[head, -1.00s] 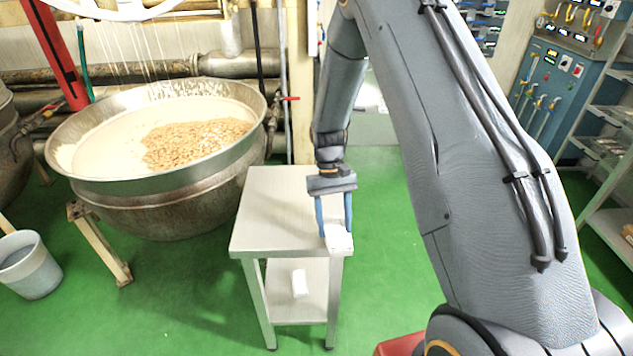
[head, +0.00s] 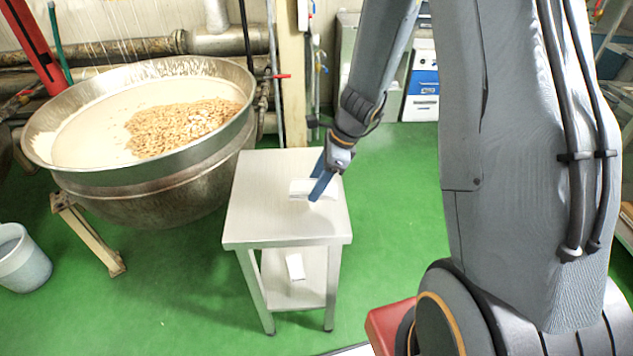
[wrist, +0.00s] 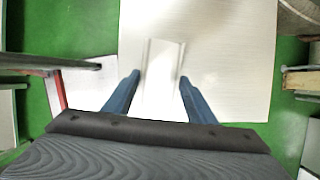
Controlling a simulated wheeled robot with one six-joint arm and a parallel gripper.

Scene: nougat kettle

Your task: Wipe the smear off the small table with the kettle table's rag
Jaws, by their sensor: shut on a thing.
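A steel table (head: 285,232) with a lower shelf stands beside the kettle (head: 190,150). In the wrist view the rag (wrist: 163,62) lies between the fingers (wrist: 160,77), over the pale tabletop (wrist: 225,60). I cannot make out a smear on the top; the rag and fingers cover part of it.
A white block (head: 295,267) lies on the lower shelf. The kettle, filled with pale mix and nuts, stands close to the table's left. A grey bucket (head: 22,260) is at far left. A red thing (head: 388,322) is at the bottom. Green floor is open right of the table.

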